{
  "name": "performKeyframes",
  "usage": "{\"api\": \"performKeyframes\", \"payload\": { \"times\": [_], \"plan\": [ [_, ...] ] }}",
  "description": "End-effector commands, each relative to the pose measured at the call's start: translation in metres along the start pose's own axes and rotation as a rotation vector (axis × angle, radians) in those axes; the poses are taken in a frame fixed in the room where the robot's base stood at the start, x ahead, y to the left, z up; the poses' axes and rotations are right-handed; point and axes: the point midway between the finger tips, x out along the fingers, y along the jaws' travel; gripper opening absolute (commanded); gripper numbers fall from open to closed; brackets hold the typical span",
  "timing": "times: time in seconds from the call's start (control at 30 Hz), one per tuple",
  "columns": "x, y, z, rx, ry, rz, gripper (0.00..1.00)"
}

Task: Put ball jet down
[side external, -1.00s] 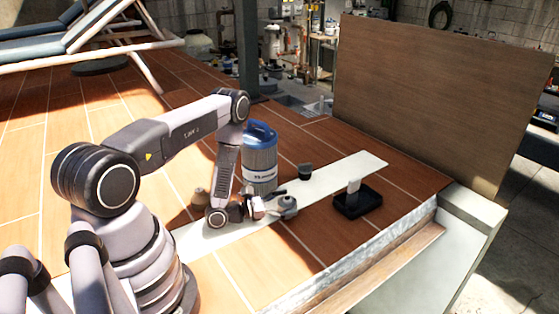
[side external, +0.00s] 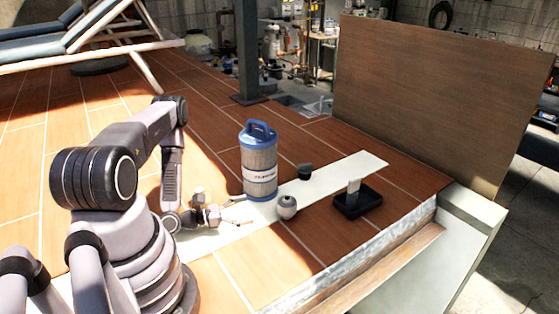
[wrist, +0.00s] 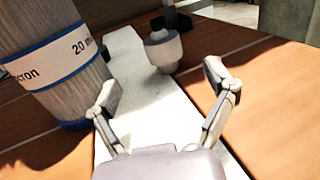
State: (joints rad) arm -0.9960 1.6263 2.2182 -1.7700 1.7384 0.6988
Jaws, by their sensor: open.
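The ball jet (side external: 287,207), a small rounded grey fitting, stands upright on the pale strip (side external: 340,171) near its front edge. My gripper (side external: 242,211) is open and empty, low over the strip to the left of the ball jet. In the wrist view my gripper (wrist: 162,84) has its fingers spread wide, with bare strip between them and a clear gap to the ball jet.
A tall filter cartridge (side external: 259,165) with a blue handle stands close behind the strip, left of the fingers in the wrist view (wrist: 45,60). A small dark cup (side external: 305,171) and a black tray (side external: 371,201) with an upright white piece are farther right.

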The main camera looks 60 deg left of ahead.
Motion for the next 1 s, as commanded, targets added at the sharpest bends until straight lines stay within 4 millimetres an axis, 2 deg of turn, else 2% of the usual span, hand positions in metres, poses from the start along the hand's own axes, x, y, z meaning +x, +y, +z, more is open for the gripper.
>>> {"api": "performKeyframes", "payload": {
  "times": [0.07, 0.17, 0.27, 0.33, 0.5, 0.6, 0.8, 1.0],
  "plan": [
    [-0.001, 0.0, 0.004, 0.007, -0.004, -0.013, 0.84],
    [0.007, 0.0, 0.024, 0.043, -0.032, -0.095, 0.84],
    [0.024, -0.008, 0.065, 0.116, -0.077, -0.268, 0.84],
    [0.035, -0.02, 0.102, 0.186, -0.108, -0.431, 0.84],
    [0.041, -0.068, 0.18, 0.396, -0.135, -0.848, 0.84],
    [0.032, -0.097, 0.216, 0.546, -0.121, -1.079, 0.84],
    [-0.004, -0.142, 0.266, 0.924, -0.039, -1.473, 0.84],
    [-0.046, -0.158, 0.301, 1.411, 0.099, -1.719, 0.84]
  ]
}}
